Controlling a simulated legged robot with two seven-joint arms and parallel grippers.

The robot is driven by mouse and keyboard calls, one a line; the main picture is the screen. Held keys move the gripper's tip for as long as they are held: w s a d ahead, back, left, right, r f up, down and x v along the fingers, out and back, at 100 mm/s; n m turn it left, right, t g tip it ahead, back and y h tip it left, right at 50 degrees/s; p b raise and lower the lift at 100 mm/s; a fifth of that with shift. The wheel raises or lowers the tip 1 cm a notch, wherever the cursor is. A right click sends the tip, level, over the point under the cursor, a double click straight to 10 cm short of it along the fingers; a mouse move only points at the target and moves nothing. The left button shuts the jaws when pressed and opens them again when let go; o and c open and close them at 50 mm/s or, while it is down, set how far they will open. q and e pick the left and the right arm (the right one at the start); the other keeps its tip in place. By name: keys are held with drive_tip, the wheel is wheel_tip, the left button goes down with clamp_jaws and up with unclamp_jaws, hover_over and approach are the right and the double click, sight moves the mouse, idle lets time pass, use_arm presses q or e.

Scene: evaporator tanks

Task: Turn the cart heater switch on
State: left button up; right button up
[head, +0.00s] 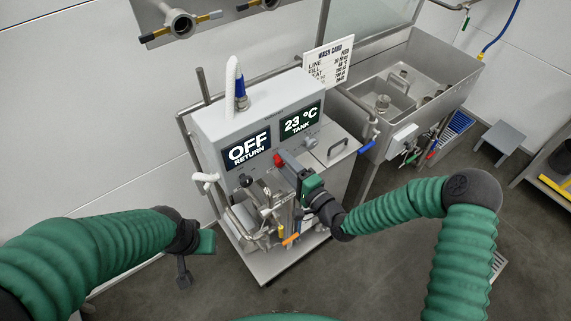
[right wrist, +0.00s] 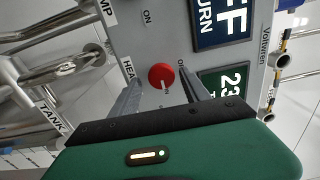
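The cart (head: 215,122) stands with its grey control box facing me. Its panels read "OFF RETURN" (head: 248,149) and "23 °C TANK" (head: 301,121). The heater switch is a round red knob, seen in the right wrist view (right wrist: 161,76) beside a partly hidden label starting "HEA"; a pale mark shows on its lower edge. In the head view red shows at the tip of my right gripper (head: 284,166). In the right wrist view my right gripper (right wrist: 160,88) is open, one finger on each side of the knob; contact cannot be told. My left gripper (head: 186,270) hangs empty left of the cart.
Pipes and valves (head: 262,215) crowd the cart's front below the box. A steel sink (head: 425,85) and a wash card sign (head: 328,62) stand behind to the right. A small grey stool (head: 500,138) is at far right. The floor left of the cart is clear.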

drive_tip(key=shift+s+r, duration=0.1)
drive_tip(key=shift+s+d, duration=0.2)
drive_tip(key=shift+s, duration=0.1)
drive_tip(key=b+v, duration=0.2)
drive_tip(key=v, duration=1.4)
